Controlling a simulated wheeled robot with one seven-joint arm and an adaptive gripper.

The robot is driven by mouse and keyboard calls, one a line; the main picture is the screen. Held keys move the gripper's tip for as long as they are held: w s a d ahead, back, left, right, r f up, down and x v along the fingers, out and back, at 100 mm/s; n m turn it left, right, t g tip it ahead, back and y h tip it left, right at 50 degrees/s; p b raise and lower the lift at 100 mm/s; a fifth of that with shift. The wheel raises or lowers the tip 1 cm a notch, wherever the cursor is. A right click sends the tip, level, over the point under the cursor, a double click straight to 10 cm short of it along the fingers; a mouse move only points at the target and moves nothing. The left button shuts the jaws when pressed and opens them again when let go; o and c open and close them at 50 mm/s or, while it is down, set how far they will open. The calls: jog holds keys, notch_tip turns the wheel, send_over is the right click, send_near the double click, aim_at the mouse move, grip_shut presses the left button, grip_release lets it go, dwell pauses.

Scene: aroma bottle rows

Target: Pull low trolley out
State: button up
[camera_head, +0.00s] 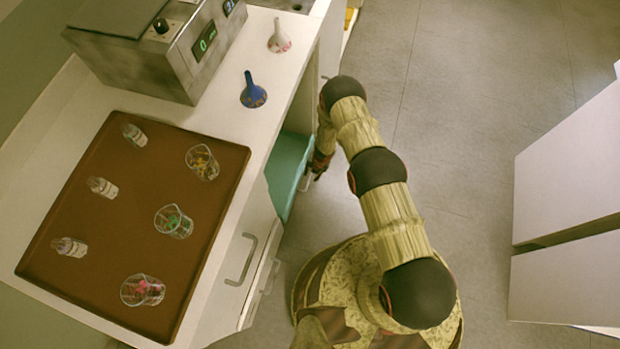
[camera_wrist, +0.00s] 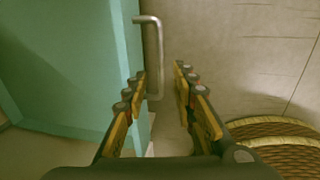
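The low trolley (camera_head: 288,168) is a teal box partly under the counter, its near part showing beside the counter front. In the wrist view its teal side (camera_wrist: 75,70) fills the left. A pale bar handle (camera_wrist: 151,45) stands out from it, and the handle's lower part lies between my gripper's fingers. My gripper (camera_wrist: 160,78) is open, one finger on each side of the bar; I cannot tell whether they touch it. In the head view my gripper (camera_head: 317,168) is low beside the trolley, and its fingers are mostly hidden by my arm.
The counter (camera_head: 240,125) bears a brown tray (camera_head: 120,215) with bottles and beakers, blue (camera_head: 253,92) and white (camera_head: 279,38) funnels, and a grey machine (camera_head: 150,55). A drawer handle (camera_head: 241,258) juts from the counter front. A white cabinet (camera_head: 570,170) stands right. Floor (camera_head: 470,110) between is clear.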

aim_at(309, 179)
jog(key=f, duration=0.1)
jog(key=f+b, duration=0.1)
jog(key=f, duration=0.1)
jog(key=a+f+b, duration=0.1)
jog(key=f, duration=0.1)
jog(key=shift+w+f, duration=0.2)
jog(key=c, duration=0.3)
jog(key=c, duration=0.4)
grip_shut()
